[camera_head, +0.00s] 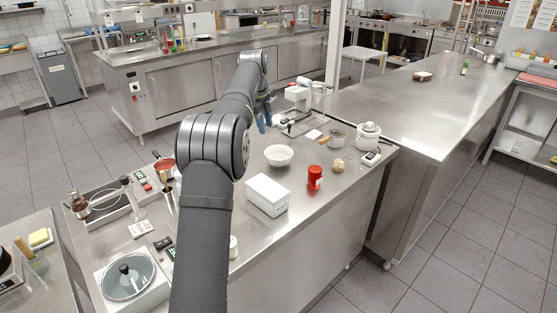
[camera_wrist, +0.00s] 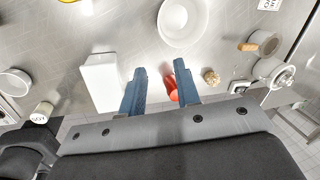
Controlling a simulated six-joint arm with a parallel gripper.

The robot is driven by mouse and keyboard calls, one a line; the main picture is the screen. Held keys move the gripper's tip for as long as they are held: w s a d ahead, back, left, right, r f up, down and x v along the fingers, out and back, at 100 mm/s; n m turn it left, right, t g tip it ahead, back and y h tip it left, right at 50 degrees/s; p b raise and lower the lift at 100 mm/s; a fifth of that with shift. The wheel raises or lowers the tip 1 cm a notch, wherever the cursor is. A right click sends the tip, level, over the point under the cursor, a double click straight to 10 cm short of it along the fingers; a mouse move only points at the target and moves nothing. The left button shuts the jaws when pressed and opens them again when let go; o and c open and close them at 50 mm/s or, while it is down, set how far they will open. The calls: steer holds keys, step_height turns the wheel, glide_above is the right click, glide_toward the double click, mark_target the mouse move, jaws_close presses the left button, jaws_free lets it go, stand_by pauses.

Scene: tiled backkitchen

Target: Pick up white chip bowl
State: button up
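The white chip bowl (camera_head: 278,155) stands upright on the steel counter (camera_head: 330,185), near its middle. It also shows in the wrist view (camera_wrist: 184,24), at the top centre, and looks empty. My gripper (camera_wrist: 159,80) is open, with its two blue fingers apart and nothing between them that it holds. It hangs above the counter, apart from the bowl; the bowl lies ahead of the fingertips in the wrist view.
Close to the bowl stand a white box (camera_head: 267,196), a red can (camera_head: 315,178), a small tan ball (camera_head: 338,168), a pot with a wooden handle (camera_head: 336,138) and a white lidded jar (camera_head: 367,135). A white mixer-like machine (camera_head: 298,95) stands behind. Bare steel surrounds the bowl.

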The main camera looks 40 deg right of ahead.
mark_target(273, 160)
steer(key=x, duration=1.7)
steer(key=shift+d+f, duration=0.2)
steer(key=shift+f, duration=0.15)
jaws_close()
